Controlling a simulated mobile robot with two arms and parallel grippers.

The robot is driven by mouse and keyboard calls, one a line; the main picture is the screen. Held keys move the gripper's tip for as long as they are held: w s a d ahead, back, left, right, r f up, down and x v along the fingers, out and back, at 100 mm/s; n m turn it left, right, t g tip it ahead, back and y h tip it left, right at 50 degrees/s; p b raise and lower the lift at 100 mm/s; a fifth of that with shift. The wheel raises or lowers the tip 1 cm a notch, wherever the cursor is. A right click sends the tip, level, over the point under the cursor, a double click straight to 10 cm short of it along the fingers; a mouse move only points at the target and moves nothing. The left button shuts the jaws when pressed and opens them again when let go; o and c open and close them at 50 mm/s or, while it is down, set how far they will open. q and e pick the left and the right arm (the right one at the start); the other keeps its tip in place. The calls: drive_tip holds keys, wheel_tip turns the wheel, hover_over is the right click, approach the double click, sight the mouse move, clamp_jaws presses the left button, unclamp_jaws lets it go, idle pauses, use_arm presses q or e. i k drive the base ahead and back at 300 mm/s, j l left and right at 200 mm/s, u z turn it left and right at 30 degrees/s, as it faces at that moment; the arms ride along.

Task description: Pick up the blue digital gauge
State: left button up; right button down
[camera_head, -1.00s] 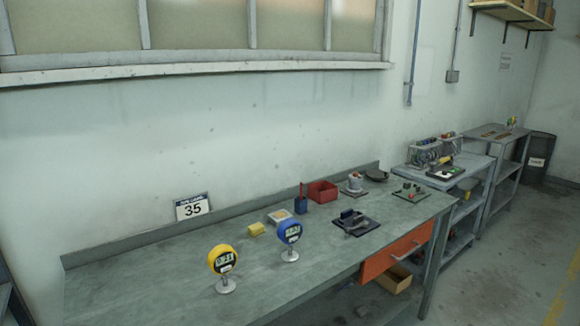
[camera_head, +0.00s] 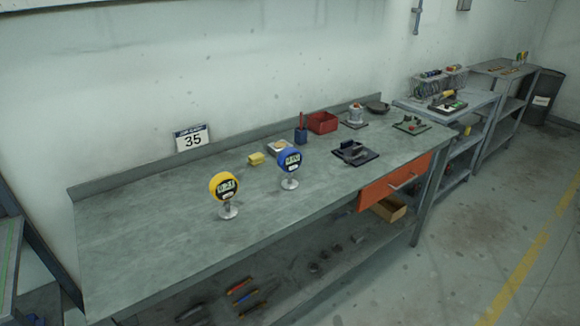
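The blue digital gauge (camera_head: 289,162) stands upright on a small round metal foot on the grey workbench (camera_head: 150,225), near the middle of the picture. Its round face with a dark display points toward me. A similar yellow digital gauge (camera_head: 224,188) stands to its left and a little nearer to me. Neither of my grippers shows in the head view.
Behind the blue gauge are a yellow block (camera_head: 256,159), a blue cup (camera_head: 301,136) and a red bin (camera_head: 323,122). A black device (camera_head: 354,152) lies to its right. An orange drawer (camera_head: 396,182) hangs under the right end. The bench's left part is clear.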

sight(289, 157)
drive_tip(key=u, duration=0.3)
drive_tip(key=i+l+u, duration=0.15)
drive_tip(key=l+u, duration=0.25)
drive_tip(key=l, duration=0.25)
drive_tip(key=l+u, duration=0.4)
drive_tip(key=l, duration=0.25)
